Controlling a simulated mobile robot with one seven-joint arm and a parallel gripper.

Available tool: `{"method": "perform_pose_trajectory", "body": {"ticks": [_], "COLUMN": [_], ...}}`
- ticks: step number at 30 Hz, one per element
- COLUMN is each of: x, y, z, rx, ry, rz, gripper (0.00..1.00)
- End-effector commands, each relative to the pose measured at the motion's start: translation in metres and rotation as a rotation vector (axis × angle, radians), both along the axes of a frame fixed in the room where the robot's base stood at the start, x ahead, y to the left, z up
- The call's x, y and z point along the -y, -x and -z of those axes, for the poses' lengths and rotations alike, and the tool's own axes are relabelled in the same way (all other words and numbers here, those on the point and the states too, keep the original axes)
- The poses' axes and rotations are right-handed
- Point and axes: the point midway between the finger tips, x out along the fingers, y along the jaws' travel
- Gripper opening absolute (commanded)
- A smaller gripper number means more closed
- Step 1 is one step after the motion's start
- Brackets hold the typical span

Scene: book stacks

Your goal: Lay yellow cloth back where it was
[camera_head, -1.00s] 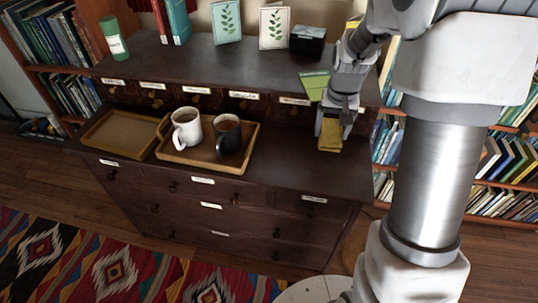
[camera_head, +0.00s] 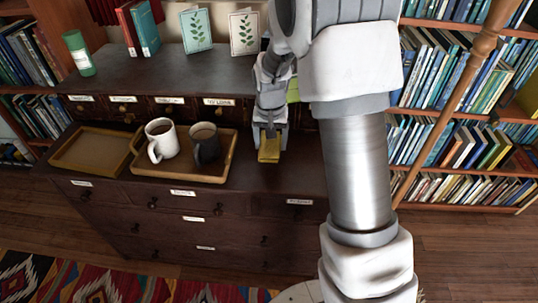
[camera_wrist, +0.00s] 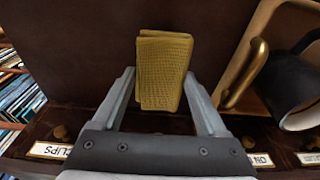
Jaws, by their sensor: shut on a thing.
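The yellow cloth (camera_head: 268,154) is a folded, mustard-coloured rectangle over the right part of the lower cabinet top. It also shows in the wrist view (camera_wrist: 164,70) between my two fingers. My gripper (camera_head: 270,137) points down and is shut on the cloth, just right of the wooden tray. I cannot tell whether the cloth touches the cabinet top. My arm hides part of the cabinet's right end.
The wooden tray (camera_head: 224,176) holds a white mug (camera_head: 161,140) and a dark mug (camera_head: 205,145). An empty tray (camera_head: 90,150) lies further left. Labelled small drawers (camera_head: 170,108) rise behind. Bare cabinet top (camera_head: 285,178) lies in front of the cloth.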

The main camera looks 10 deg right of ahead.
Motion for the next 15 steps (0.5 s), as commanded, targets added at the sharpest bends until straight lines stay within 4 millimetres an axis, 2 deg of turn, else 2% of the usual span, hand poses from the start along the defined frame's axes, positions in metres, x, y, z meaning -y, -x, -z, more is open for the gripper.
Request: {"method": "perform_pose_trajectory", "body": {"ticks": [5, 11, 15], "x": [-0.004, -0.004, -0.004], "y": [-0.001, -0.001, -0.001], "z": [0.011, 0.041, 0.043], "rx": [-0.002, -0.003, 0.000], "ry": [0.000, 0.000, 0.000], "rz": [-0.001, 0.000, 0.000], "gripper": [0.23, 0.23, 0.23]}}
